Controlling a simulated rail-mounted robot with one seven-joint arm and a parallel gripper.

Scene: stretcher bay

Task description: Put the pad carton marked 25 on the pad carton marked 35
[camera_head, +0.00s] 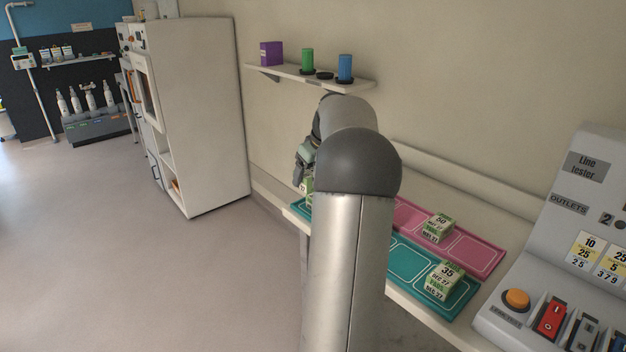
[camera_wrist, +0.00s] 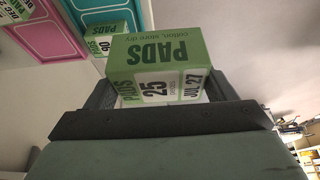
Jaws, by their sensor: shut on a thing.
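The pad carton marked 25 (camera_wrist: 160,62), green and white, is between the two fingers of my gripper (camera_wrist: 160,95) in the wrist view. My gripper is shut on it. In the head view my gripper (camera_head: 300,170) is partly hidden behind my arm, above the far left end of the teal mat. A sliver of a green and white carton (camera_head: 307,186) shows below it. The pad carton marked 35 (camera_head: 445,277) stands on the near right end of the teal mat (camera_head: 462,300), well apart from my gripper.
A carton marked 50 (camera_head: 437,228) stands on the pink mat (camera_head: 483,256). The wrist view shows another carton (camera_wrist: 108,36) on the teal mat, its number unclear. A line tester (camera_head: 590,215) stands at the right. A wall shelf (camera_head: 310,76) is behind. My arm hides the bench's middle.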

